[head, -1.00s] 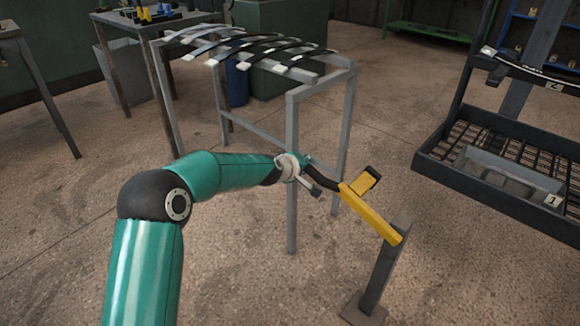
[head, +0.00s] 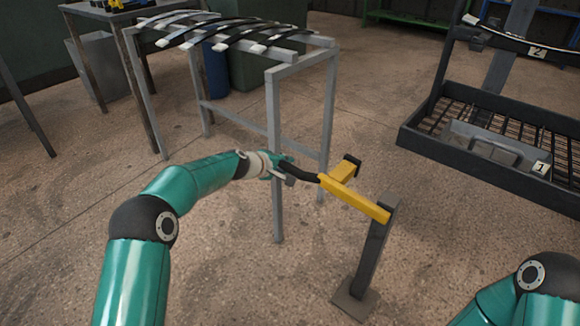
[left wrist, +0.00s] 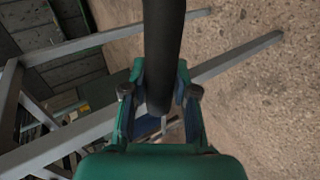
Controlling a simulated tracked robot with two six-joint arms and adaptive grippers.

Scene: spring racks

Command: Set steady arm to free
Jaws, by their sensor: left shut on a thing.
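The steady arm is a yellow bar (head: 355,199) pivoted on top of a short dark post (head: 372,250). A yellow block with a black end (head: 345,172) stands out from its side, and a bent black handle (head: 302,174) extends from its free end. My left gripper (head: 286,168) is shut on this handle, with the bar pointing left and away from the post. In the left wrist view the black handle (left wrist: 162,60) runs between the two fingers (left wrist: 158,105). My right arm shows at the lower right, but its gripper is out of view.
A grey metal stand (head: 275,150) carrying several dark leaf springs (head: 225,32) is just behind my left gripper. A black rack (head: 415,138) with labels 1 and 2 stands at the right. Bare floor (head: 190,270) lies in front and around the post.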

